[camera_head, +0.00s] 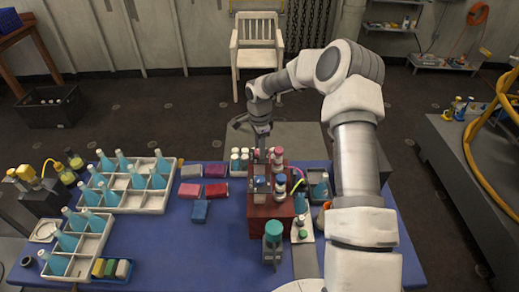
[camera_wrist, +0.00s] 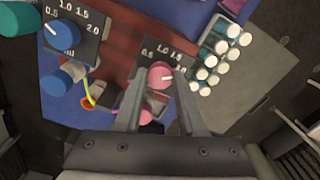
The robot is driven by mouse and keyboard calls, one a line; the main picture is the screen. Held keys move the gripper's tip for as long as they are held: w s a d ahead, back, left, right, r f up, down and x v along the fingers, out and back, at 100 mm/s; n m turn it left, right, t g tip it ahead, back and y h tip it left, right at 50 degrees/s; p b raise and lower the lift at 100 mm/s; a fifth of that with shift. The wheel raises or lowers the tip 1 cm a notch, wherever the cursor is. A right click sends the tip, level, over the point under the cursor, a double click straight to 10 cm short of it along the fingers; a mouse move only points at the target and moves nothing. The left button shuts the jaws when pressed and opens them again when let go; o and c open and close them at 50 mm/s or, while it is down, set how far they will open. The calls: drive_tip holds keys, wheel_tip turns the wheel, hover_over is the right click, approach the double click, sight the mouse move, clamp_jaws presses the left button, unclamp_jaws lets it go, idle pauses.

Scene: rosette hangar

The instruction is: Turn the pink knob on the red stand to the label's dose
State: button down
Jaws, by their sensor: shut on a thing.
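The red stand (camera_head: 268,212) stands on the blue table, and its top fills the upper middle of the wrist view (camera_wrist: 118,30). The pink knob (camera_wrist: 160,75) sits on a dark dial plate marked 0.5, 1.0, 1.5 and 2.0. Its white pointer faces right, toward the 2.0 side. My gripper (camera_wrist: 159,80) is shut on the pink knob, one finger at each side; in the head view it reaches down at the stand's back (camera_head: 262,152). A second pink round thing (camera_wrist: 146,117) shows between the fingers. I cannot read a dose label.
A blue knob (camera_wrist: 60,36) on another dial points toward 0.5. White-capped vials (camera_wrist: 221,46) stand close beside the stand. A teal-capped bottle (camera_head: 273,240) stands in front of it. Bottle trays (camera_head: 128,200) are at left; red and blue boxes (camera_head: 215,190) lie between.

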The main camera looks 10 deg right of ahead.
drive_tip(key=n+b, duration=0.2)
drive_tip(key=n, duration=0.1)
drive_tip(key=shift+f, duration=0.1)
drive_tip(key=n+b, duration=0.2)
drive_tip(key=n, duration=0.2)
drive_tip(key=shift+n, duration=0.4)
drive_tip(key=n+b, duration=0.1)
drive_tip(key=n, duration=0.2)
drive_tip(key=shift+n+b, duration=0.3)
drive_tip(key=shift+n, duration=1.7)
drive_tip(key=c, duration=0.5)
unclamp_jaws()
